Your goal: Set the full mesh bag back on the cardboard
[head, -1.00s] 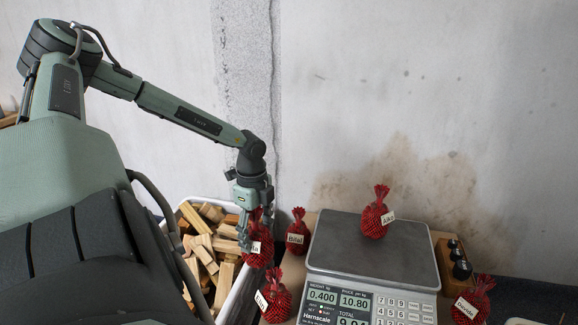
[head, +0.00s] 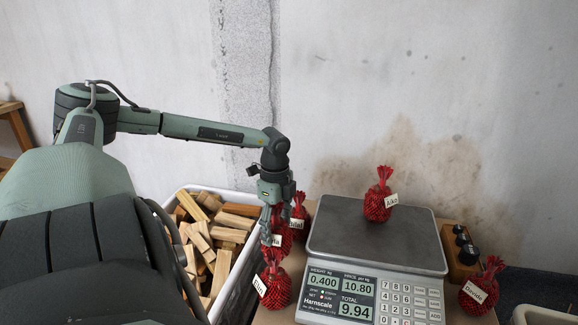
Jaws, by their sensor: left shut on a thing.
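My left gripper (head: 271,233) points down beside the scale's left side, shut on a red mesh bag (head: 284,240) with a white name tag partly covered by a finger. The held bag overlaps the bag tagged Bilal (head: 300,212) behind it and the bag (head: 277,286) in front, so I cannot tell whether it touches them or the cardboard. The brown cardboard (head: 453,300) shows in strips around the scale. A bag tagged Aiko (head: 377,200) stands on the scale pan. A bag tagged Davide (head: 479,290) stands at the right. My right gripper is not in view.
The scale (head: 340,235) fills the middle and reads 0.400, 10.80 and 9.94. A white crate of wood pieces (head: 243,268) is close on the left of the bags. A wooden block with dark weights (head: 459,255) stands right of the scale.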

